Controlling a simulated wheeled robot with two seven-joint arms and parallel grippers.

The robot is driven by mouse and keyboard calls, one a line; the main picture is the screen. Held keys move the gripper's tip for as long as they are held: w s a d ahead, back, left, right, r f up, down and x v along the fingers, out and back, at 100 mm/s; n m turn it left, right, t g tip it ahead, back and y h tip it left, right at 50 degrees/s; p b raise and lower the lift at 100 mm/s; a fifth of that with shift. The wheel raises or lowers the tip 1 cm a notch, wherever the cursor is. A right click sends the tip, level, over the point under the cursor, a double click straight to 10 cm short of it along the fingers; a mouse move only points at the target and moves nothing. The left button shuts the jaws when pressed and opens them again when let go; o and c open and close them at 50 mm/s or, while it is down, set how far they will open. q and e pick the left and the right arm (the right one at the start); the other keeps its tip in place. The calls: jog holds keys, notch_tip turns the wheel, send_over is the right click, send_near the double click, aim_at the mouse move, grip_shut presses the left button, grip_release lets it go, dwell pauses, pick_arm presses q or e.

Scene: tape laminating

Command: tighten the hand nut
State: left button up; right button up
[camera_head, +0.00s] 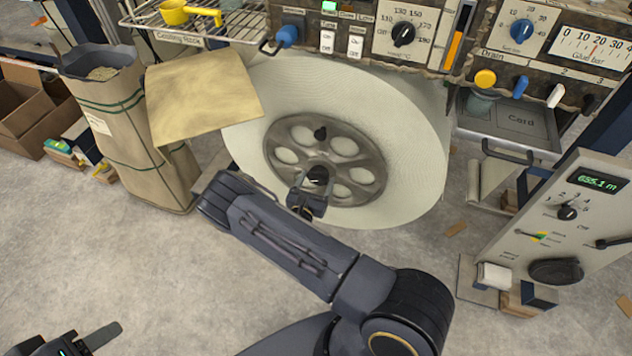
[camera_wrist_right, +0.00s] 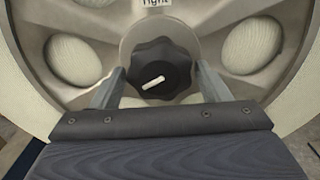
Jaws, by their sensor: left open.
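The hand nut (camera_head: 319,175) is a black, lobed knob at the centre of the grey spoked hub on a large white roll (camera_head: 410,150). In the right wrist view the hand nut (camera_wrist_right: 161,70) faces me, with a white pointer mark tilted slightly up to the right. My right gripper (camera_head: 308,196) is at the hub. Its two fingers (camera_wrist_right: 160,82) stand on either side of the nut, with a narrow gap showing on each side. My left gripper (camera_head: 85,342) is open and empty at the bottom left, far from the roll.
A smaller black knob (camera_head: 320,133) sits above on the hub. A control panel (camera_head: 405,35) overhangs the roll. A tan sheet (camera_head: 203,100) and a paper sack (camera_head: 115,130) stand left. A counter cabinet (camera_head: 570,225) stands right. The floor at lower left is mostly clear.

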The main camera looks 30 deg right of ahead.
jog(key=c, duration=0.7)
jog(key=shift+m, duration=0.3)
jog(key=m, duration=0.5)
jog(key=shift+a+b, duration=0.1)
jog(key=shift+b, duration=0.2)
jog(key=m, duration=0.5)
jog(key=shift+w+m+b, duration=0.1)
jog(key=shift+m+b, duration=0.2)
jog(key=shift+m, duration=0.1)
jog(key=m, duration=0.3)
jog(key=shift+m+b, duration=0.3)
jog(key=shift+m, duration=0.1)
jog(key=m, duration=0.2)
jog(key=shift+m+b, duration=0.3)
jog(key=shift+b, duration=0.05)
jog(key=m+b, duration=0.2)
jog(key=m, duration=0.3)
jog(key=shift+r, duration=0.15)
jog(key=shift+o, duration=0.2)
jog(key=shift+m, duration=0.3)
